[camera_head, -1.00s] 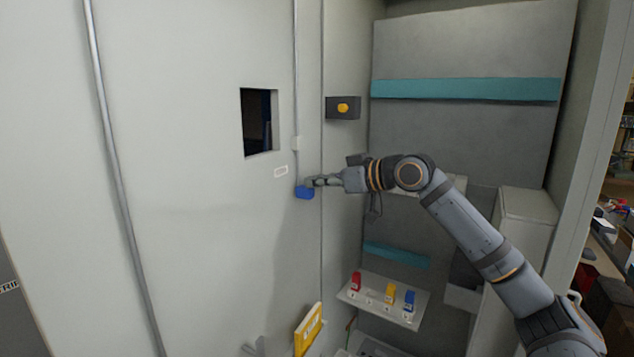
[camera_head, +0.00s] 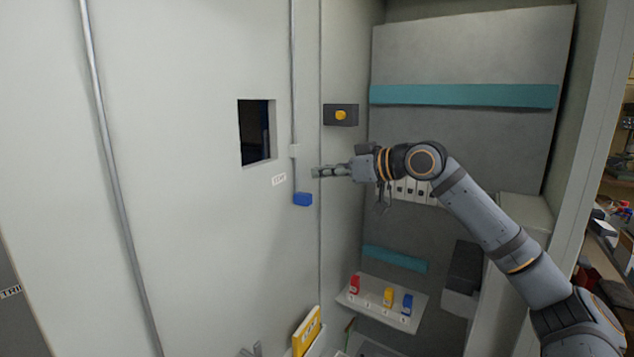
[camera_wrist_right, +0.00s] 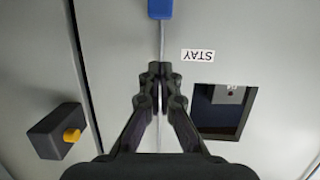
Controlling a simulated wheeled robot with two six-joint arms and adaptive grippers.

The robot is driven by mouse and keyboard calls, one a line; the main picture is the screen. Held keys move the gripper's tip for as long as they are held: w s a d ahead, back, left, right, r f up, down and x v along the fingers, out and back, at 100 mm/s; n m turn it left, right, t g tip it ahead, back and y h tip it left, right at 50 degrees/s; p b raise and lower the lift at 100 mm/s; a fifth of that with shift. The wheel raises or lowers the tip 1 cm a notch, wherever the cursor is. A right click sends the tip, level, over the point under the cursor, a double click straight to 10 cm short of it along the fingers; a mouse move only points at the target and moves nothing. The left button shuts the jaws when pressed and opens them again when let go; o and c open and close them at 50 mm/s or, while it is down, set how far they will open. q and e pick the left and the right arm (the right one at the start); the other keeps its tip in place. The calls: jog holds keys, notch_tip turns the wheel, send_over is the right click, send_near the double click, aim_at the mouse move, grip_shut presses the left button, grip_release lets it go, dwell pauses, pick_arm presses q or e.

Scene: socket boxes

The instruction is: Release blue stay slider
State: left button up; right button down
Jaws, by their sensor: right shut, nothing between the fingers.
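The blue stay slider (camera_head: 303,199) sits at the lower end of a thin vertical rod on the pale wall panel. A small label (camera_head: 279,180) is just left of it; in the right wrist view the label reads STAY (camera_wrist_right: 198,55), upside down. My right gripper (camera_head: 316,172) is up and to the right of the slider, apart from it. In the right wrist view my right gripper (camera_wrist_right: 160,70) is shut and empty, and the blue slider (camera_wrist_right: 160,9) shows at the top edge, beyond the fingertips.
A dark box with a yellow knob (camera_head: 341,115) is on the wall above my right gripper. A square opening (camera_head: 256,132) is left of the rod. Below right, a small shelf (camera_head: 412,323) holds red, yellow and blue pieces. A yellow binder (camera_head: 307,331) stands at the bottom.

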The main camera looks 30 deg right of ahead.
jog(key=b+v, duration=0.6)
jog(key=v, duration=0.1)
jog(key=shift+s, duration=0.15)
jog(key=shift+d, duration=0.1)
